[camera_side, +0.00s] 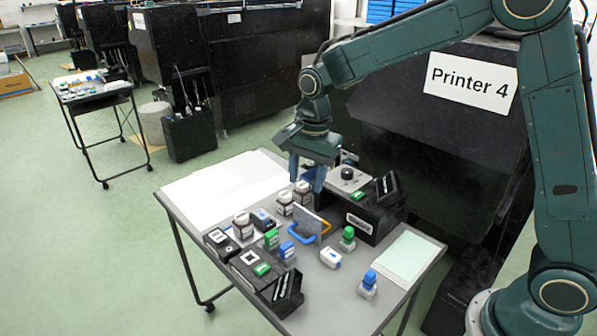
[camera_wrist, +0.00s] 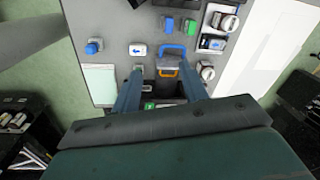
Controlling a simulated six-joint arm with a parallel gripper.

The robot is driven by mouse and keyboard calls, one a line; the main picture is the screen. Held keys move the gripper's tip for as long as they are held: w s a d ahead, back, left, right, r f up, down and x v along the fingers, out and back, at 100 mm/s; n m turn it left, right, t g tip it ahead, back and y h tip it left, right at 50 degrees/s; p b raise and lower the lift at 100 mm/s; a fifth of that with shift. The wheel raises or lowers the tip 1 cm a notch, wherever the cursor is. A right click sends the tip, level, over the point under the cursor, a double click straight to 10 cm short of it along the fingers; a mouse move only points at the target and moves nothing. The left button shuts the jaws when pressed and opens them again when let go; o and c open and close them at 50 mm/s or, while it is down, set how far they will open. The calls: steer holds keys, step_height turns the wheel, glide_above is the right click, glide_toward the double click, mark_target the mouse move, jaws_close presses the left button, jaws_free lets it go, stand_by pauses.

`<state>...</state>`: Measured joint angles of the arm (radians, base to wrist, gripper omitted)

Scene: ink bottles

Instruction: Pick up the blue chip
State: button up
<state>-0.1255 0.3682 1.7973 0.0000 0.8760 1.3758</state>
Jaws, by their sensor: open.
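My gripper (camera_side: 307,178) is open and points down above the back middle of the grey table. Its two blue-grey fingers also show in the wrist view (camera_wrist: 162,72), apart, with nothing held between them. Several blue pieces are in view, and I cannot tell for sure which is the blue chip. A small blue piece (camera_side: 263,217) lies on a dark holder at the left, near the bottles. A blue block (camera_side: 288,250) stands at the front middle, also seen in the wrist view (camera_wrist: 167,24). A white block with a blue mark (camera_side: 331,257) lies right of it.
Brown ink bottles with white caps (camera_side: 242,226) stand left of my gripper. A blue handle (camera_side: 310,236) is below it. A black box (camera_side: 374,218) stands at the right. A blue-topped stamp (camera_side: 368,281) and a green-topped stamp (camera_side: 347,238) stand nearby. White sheets (camera_side: 225,190) cover the back left.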

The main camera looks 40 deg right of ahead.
mark_target(287, 245)
steer(key=shift+w+a+f+m+g, duration=0.3)
steer(key=shift+w+f+m, duration=0.4)
steer(key=shift+f, duration=2.2)
steer(key=shift+w+a+f+m+g, duration=0.1)
steer(key=shift+w+a+f+m, duration=0.6)
steer(key=shift+f, duration=2.2)
steer(key=shift+w+a+f+m+g, duration=0.15)
steer(key=shift+w+f+m, duration=0.55)
steer(key=shift+f, duration=2.2)
steer(key=shift+w+f+n, duration=0.1)
steer(key=shift+w+n, duration=0.1)
steer(key=shift+n, duration=0.1)
steer(key=shift+s+f, duration=0.1)
steer(key=shift+f, duration=2.4)
jaws_close()
